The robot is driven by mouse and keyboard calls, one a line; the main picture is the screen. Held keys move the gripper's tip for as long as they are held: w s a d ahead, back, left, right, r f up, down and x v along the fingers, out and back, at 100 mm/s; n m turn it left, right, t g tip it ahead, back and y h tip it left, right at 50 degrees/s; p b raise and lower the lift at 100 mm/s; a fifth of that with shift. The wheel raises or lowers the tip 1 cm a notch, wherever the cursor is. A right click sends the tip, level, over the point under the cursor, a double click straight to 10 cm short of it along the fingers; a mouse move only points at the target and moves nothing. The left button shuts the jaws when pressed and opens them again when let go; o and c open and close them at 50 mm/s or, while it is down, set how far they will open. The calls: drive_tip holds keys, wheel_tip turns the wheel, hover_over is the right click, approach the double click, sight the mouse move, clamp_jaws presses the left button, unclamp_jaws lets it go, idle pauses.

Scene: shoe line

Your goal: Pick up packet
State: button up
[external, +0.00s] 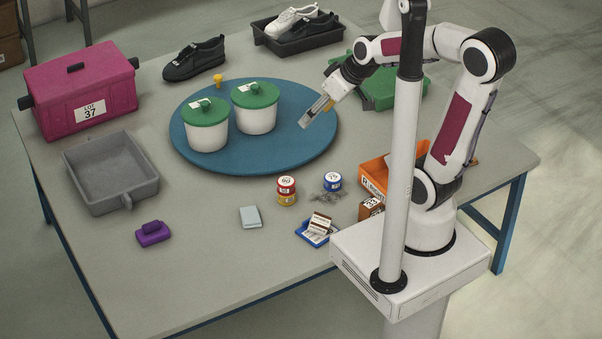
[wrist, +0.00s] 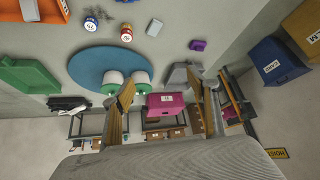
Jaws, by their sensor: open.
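A small flat light grey packet (external: 250,217) lies on the table's near part, left of the stacked tins. It also shows near the top middle of the wrist view (wrist: 154,27). My gripper (external: 314,112) hangs above the right part of the blue round mat, well apart from the packet, to its upper right in the external view. In the wrist view the two fingers of my gripper (wrist: 160,85) stand wide apart with nothing held between them.
The blue round mat (external: 285,151) bears two white tubs with green lids (external: 208,112). Stacked tins (external: 286,191), a blue tin (external: 333,181), a blue tray (external: 312,238) and a purple brush-like block (external: 153,233) are around the packet. A grey bin (external: 108,172) stands left.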

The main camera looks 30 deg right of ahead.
drive_tip(key=w+a+f+n, duration=0.3)
drive_tip(key=w+a+f, duration=0.3)
drive_tip(key=f, duration=0.2)
drive_tip(key=w+a+f+n, duration=0.2)
drive_tip(key=w+a+f, duration=0.3)
drive_tip(key=a+f, duration=0.3)
drive_tip(key=n+t+h, duration=0.3)
drive_tip(key=n+h, duration=0.6)
drive_tip(key=n, duration=0.1)
approach(321, 220)
drive_tip(key=w+a+f, duration=0.1)
drive_tip(key=w, duration=0.1)
drive_tip(key=w+a+f, duration=0.1)
drive_tip(key=a, duration=0.1)
drive_tip(key=w+a+f, duration=0.1)
drive_tip(key=w+a, duration=0.1)
drive_tip(key=shift+w+a, duration=0.2)
drive_tip(key=shift+w, duration=0.1)
drive_tip(key=s+d+n+h, duration=0.1)
drive_tip(key=s+d+n+t, duration=0.1)
drive_tip(key=d, duration=0.1)
drive_tip(key=s+d+f+n+h, duration=0.1)
drive_tip(key=shift+s+d+n+t+h, duration=0.2)
drive_tip(key=shift+d+n+t+h, duration=0.1)
drive_tip(key=shift+t, duration=0.1)
drive_tip(key=shift+s+d+r+n+t+h, duration=0.15)
drive_tip(key=shift+s+d+n+t+h, duration=0.2)
drive_tip(key=shift+d+n, duration=0.2)
drive_tip(key=shift+x, duration=1.3)
